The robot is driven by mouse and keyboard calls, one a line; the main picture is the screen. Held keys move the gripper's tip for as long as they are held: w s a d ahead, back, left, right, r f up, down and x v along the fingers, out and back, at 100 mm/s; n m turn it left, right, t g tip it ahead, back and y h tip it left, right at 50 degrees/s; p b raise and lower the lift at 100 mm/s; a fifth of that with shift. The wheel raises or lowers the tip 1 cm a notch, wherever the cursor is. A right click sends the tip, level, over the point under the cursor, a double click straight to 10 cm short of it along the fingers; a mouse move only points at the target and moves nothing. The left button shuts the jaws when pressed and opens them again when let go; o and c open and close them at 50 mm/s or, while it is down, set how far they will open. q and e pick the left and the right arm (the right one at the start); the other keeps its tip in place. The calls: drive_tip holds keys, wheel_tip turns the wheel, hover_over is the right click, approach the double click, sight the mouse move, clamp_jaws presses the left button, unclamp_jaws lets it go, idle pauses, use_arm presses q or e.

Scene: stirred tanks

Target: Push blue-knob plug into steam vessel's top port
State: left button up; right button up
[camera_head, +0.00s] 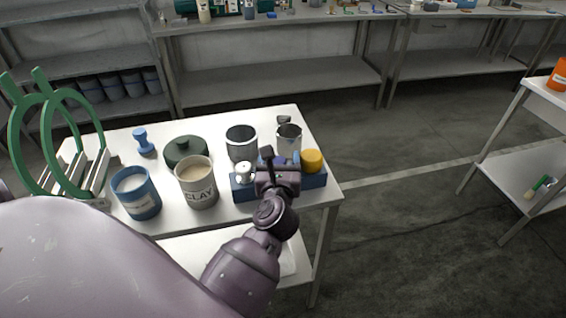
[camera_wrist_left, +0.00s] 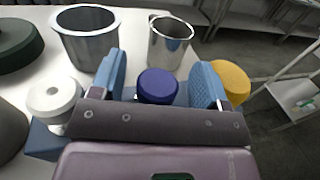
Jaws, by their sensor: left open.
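The blue-knob plug (camera_wrist_left: 158,86) stands between a white knob (camera_wrist_left: 54,98) and a yellow knob (camera_wrist_left: 232,80) in a blue holder (camera_head: 318,181). My left gripper (camera_wrist_left: 158,78) is open, with one pale blue finger on each side of the blue knob. In the head view my left gripper (camera_head: 272,161) is over the holder and mostly hides the blue knob. Two open metal vessels (camera_head: 241,143) (camera_head: 289,138) stand behind; I cannot tell which is the steam vessel, and no top port shows. My right gripper is not in view.
Open floor lies right of the table.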

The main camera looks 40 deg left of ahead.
use_arm(q)
drive_tip(key=shift+s, duration=0.15)
drive_tip(key=shift+r, duration=0.1)
drive_tip(key=shift+c, duration=1)
drive_tip(key=c, duration=0.8)
